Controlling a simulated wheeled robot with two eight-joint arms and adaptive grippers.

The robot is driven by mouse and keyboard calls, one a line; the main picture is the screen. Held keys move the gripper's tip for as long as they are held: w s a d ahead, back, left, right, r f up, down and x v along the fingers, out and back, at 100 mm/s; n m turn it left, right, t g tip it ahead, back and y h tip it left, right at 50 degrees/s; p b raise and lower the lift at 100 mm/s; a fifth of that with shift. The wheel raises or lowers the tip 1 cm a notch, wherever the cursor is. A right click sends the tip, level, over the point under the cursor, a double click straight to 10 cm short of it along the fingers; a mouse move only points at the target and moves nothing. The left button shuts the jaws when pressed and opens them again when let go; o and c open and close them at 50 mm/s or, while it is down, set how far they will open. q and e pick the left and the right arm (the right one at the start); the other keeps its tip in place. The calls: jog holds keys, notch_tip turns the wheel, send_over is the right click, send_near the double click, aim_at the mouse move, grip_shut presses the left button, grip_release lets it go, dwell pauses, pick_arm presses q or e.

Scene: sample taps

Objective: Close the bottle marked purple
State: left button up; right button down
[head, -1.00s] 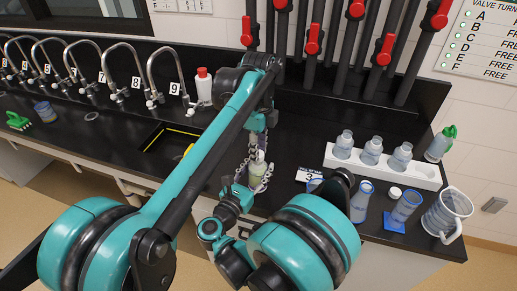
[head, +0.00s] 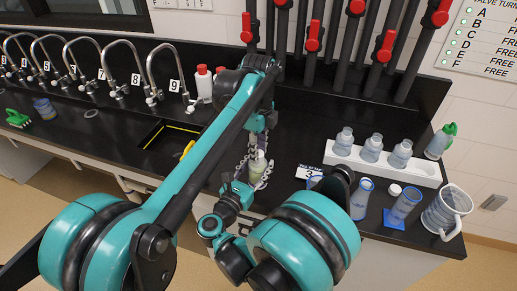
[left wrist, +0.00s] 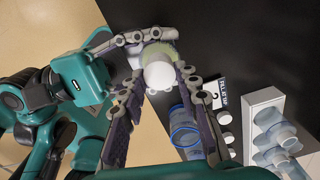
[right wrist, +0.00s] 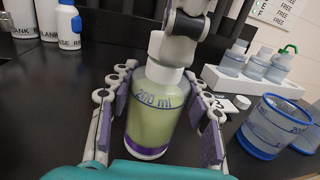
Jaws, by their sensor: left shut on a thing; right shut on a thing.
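The bottle marked purple (right wrist: 155,105) stands upright on the dark bench, with pale green liquid, a "200 ml" mark and a purple band near its base. My right gripper (right wrist: 160,100) is shut around its body from the sides; it also shows in the head view (head: 246,186). A white cap (left wrist: 158,75) sits at the top of the bottle, between the fingers of my left gripper (left wrist: 160,82). My left gripper reaches down from above and is shut on the cap. A finger hides part of the cap in the right wrist view, so I cannot tell how far it is seated.
A white rack (head: 350,158) with several clear bottles stands at the right. Blue-rimmed beakers (right wrist: 270,125), a loose white cap (right wrist: 241,102) and a jug (head: 445,212) stand nearby. White wash bottles (right wrist: 69,25) and taps line the back. A sink (head: 170,147) lies left.

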pick_arm(q)
jog(key=m, duration=1.2)
jog(key=shift+a, duration=0.1)
jog(key=o, duration=0.7)
jog(key=shift+r, duration=2.25)
jog(key=shift+c, duration=0.3)
